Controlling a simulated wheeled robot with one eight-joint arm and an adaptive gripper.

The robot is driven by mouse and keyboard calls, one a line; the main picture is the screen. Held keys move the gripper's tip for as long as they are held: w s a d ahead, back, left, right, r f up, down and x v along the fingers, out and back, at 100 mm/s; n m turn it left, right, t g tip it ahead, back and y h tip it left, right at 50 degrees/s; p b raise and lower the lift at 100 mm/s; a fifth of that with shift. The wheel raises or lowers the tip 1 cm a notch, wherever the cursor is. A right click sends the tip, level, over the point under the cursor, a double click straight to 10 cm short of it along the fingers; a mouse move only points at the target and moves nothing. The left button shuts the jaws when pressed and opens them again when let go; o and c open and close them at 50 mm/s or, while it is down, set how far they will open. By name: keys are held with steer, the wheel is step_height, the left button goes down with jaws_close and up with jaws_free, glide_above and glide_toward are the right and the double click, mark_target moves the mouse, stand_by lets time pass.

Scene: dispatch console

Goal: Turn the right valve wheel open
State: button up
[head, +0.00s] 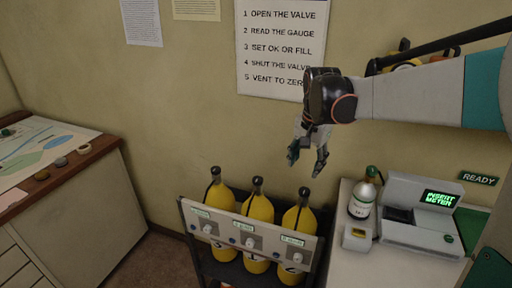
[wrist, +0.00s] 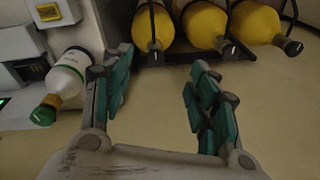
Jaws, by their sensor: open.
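Three yellow cylinders with black valve tops stand in a dark rack. The right cylinder (head: 298,219) has its black valve wheel (head: 304,192) on top. In the wrist view, where the scene is upside down, this valve wheel (wrist: 154,45) shows near the top, between the fingertips in the picture. My gripper (head: 307,160) is open and empty, pointing down above the right cylinder and apart from its valve. Its two teal-padded fingers also show in the wrist view (wrist: 162,68). How far the wheel is turned cannot be told.
The middle cylinder (head: 257,212) and left cylinder (head: 217,198) stand close by, behind a grey labelled panel (head: 246,238). A white bottle (head: 362,203) and a meter dock (head: 425,215) reading "INSERT METER" stand on the counter at right. A wall sign (head: 282,45) hangs behind my arm.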

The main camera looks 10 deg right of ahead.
mark_target(305, 190)
steer(key=w+d+f+m+g+p, duration=0.2)
steer(key=w+d+m+p, duration=0.15)
steer(key=w, duration=0.25)
steer(key=f+b, duration=0.1)
steer(key=f, duration=0.3)
steer(key=f+b, duration=0.2)
steer(key=f, duration=0.3)
steer(key=d+f+b, duration=0.1)
steer(key=f, duration=0.4)
steer(key=shift+w+f+b, duration=0.2)
steer(key=shift+b, duration=0.15)
steer(key=c, duration=1.1)
